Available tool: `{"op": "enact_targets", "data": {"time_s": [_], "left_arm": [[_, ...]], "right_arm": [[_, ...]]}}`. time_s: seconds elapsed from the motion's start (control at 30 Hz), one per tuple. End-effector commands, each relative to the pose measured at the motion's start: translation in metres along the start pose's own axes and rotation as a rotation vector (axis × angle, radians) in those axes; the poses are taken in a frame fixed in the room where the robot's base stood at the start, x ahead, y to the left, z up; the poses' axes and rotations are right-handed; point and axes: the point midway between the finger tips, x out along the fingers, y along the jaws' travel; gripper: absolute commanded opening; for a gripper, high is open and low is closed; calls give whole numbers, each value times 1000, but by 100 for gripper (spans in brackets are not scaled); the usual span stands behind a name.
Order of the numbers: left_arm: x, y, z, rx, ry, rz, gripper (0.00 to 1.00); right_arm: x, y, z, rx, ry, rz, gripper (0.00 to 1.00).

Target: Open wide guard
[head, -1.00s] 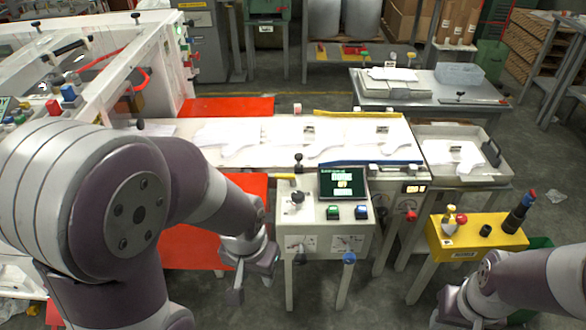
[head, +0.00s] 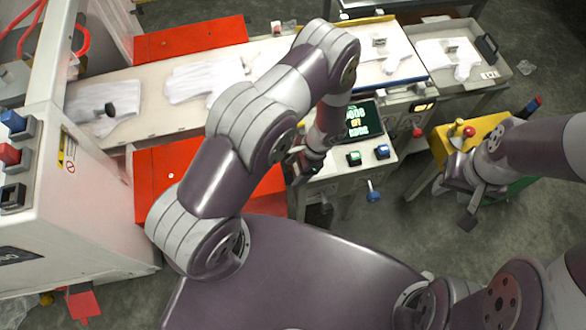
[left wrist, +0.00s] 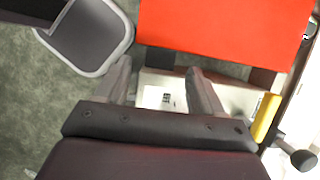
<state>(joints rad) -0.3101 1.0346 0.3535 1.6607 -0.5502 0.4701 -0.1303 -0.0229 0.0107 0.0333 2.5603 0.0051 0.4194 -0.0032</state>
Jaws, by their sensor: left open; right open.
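No part is clearly marked as the wide guard. A wide flat red panel (head: 160,180) lies along the near side of the white glove conveyor, partly hidden by my left arm. It also shows at the top of the left wrist view (left wrist: 225,30). My left gripper (head: 303,168) is beside the control box (head: 345,165). In the left wrist view its two fingers (left wrist: 163,88) are apart and empty, over a white surface with a small dark label. My right gripper (head: 466,200) is open near the yellow box (head: 480,130).
A second red panel (head: 190,40) is on the conveyor's far side. White gloves (head: 205,78) lie on the conveyor. A white cabinet (head: 85,200) with coloured buttons stands at left. A black ball knob (left wrist: 303,160) is near the yellow handle.

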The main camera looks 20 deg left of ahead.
Motion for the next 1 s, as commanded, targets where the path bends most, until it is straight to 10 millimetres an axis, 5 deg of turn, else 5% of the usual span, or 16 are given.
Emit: {"op": "enact_targets", "data": {"time_s": [0.2,0.5,0.7,0.87,1.0], "left_arm": [[21,0,0,-2,1,0,68],[23,0,0,-2,1,-1,68],[23,-1,0,-3,1,-1,3],[18,-2,2,1,0,7,0],[-4,-7,12,26,-5,84,0]], "right_arm": [[-4,0,-1,0,0,0,43],[-3,0,0,0,0,0,43],[-3,0,0,0,0,0,43],[-8,0,-1,0,0,0,43],[-29,0,-4,0,0,0,43]]}}
